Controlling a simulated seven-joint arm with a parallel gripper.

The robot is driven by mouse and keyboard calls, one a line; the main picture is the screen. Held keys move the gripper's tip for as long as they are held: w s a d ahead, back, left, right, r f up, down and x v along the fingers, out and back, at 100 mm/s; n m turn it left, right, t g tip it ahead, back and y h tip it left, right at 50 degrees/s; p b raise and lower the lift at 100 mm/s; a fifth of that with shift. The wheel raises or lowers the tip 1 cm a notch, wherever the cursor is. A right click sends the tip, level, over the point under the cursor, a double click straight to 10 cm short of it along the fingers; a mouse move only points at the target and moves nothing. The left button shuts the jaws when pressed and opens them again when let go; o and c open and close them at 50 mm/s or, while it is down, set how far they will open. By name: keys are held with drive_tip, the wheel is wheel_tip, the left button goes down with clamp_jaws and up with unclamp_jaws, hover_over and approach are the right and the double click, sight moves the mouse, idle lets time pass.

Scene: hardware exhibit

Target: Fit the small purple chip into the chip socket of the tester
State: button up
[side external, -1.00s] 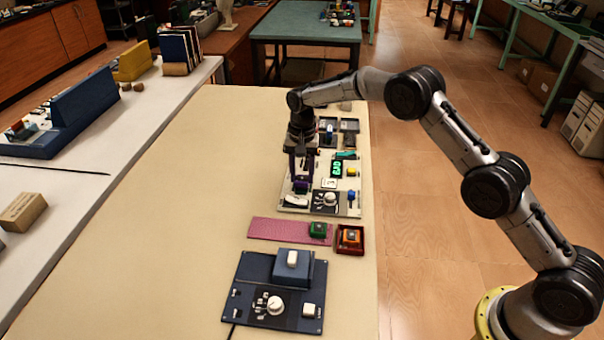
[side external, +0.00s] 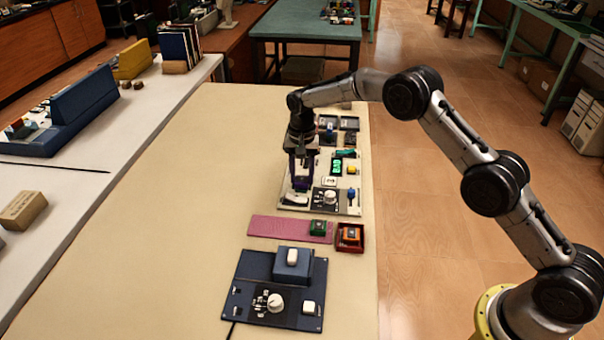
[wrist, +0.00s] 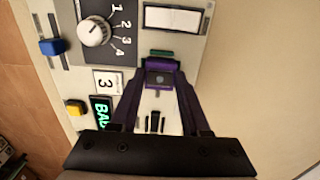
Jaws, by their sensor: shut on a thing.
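The light tester panel (side external: 327,207) lies on the table under my gripper (side external: 301,184); the wrist view also shows the panel (wrist: 140,45). My gripper (wrist: 160,84) is shut on the small purple chip (wrist: 160,77), which has a dark grey face with a pale mark. The chip is over the panel, near the white rocker (wrist: 173,19). A green strip (wrist: 161,53) shows just beyond it. Dark slots (wrist: 154,122) show between the fingers; I cannot tell whether they are the chip socket. Whether the chip touches the panel is unclear.
The panel carries a numbered dial (wrist: 93,31), a blue lever (wrist: 52,46), a yellow button (wrist: 75,108) and a green-lit display (wrist: 100,112) reading "BAD". A pink mat (side external: 277,229), a red tray (side external: 350,238) and a blue panel (side external: 251,300) lie nearer. The table's left side is clear.

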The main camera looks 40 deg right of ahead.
drive_tip(key=shift+f, duration=0.15)
drive_tip(key=o, duration=1.5)
drive_tip(key=shift+r, duration=3.75)
